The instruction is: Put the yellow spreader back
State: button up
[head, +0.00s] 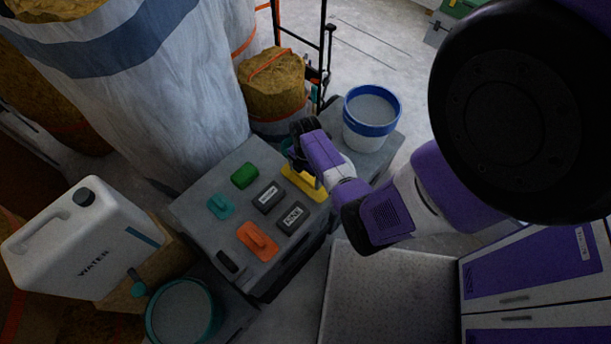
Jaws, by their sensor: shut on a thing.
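The yellow spreader (303,184) shows at the far right part of the grey box top (188,207), partly hidden by my gripper. My gripper (301,158) comes in from the right, just above the spreader, and is shut on it. I cannot tell whether the spreader rests on the box top or hangs slightly above it. The fingertips are mostly hidden.
The box top also holds an orange spreader (258,241), a green block (244,175), a teal tool (220,206) and dark labelled blocks (292,217). A blue-rimmed bucket (371,118) stands behind right, a white water can (80,240) left, a teal bucket (183,314) in front.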

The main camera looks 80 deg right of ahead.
jog(key=shift+f, duration=0.5)
jog(key=shift+f, duration=0.2)
jog(key=o, duration=0.8)
jog(key=shift+r, duration=0.1)
jog(key=shift+o, duration=0.2)
jog(key=shift+r, duration=0.1)
